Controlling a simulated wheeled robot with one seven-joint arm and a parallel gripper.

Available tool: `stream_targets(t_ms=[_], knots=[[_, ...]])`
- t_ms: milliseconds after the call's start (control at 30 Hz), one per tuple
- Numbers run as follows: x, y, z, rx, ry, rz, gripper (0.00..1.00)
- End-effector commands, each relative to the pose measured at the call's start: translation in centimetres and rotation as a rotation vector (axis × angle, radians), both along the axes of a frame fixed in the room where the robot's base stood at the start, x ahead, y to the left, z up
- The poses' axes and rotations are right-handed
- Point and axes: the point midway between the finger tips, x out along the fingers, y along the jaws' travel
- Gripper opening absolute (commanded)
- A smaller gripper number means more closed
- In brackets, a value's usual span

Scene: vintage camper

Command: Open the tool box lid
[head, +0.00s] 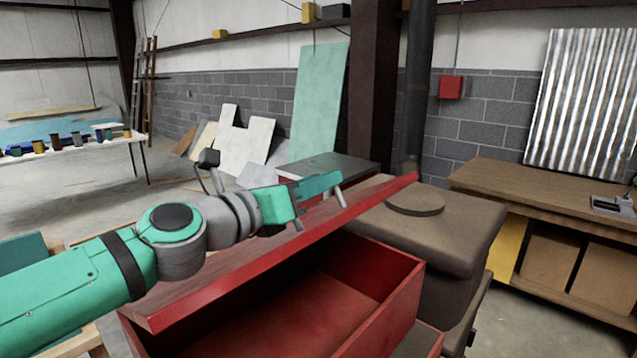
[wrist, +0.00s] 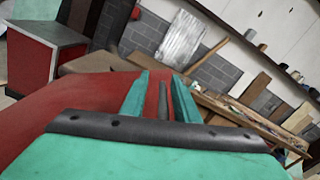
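The red tool box (head: 390,310) stands in the lower middle of the head view. Its lid (head: 225,272) is raised part way and tilted, with the empty-looking inside showing below its front edge. My gripper (head: 318,208) is over the upper face of the lid, toward its right part. Its two fingers are apart with nothing clearly held between them. I cannot tell whether a finger touches the lid. In the wrist view the fingers (wrist: 160,98) point away over the red lid (wrist: 70,105), and a thin dark bar shows between them.
A brown stove (head: 450,230) with a dark pipe (head: 415,80) stands close right of the tool box. A red cabinet with a grey top (head: 325,165) is behind it. A wooden workbench (head: 540,190) is at the right. Open floor lies at the back left.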

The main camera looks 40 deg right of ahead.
Motion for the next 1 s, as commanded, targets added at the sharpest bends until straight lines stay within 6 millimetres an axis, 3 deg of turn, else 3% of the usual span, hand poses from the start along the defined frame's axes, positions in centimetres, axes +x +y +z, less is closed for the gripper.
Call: stream_targets(t_ms=[267, 700, 1000], knots=[[-0.1, 0.8, 0.0, 0.000, 0.000, 0.000, 0.28], [-0.4, 8.3, 0.0, -0.001, 0.000, 0.007, 0.28], [-0.7, 10.8, 0.0, 0.001, 0.000, 0.002, 0.28]])
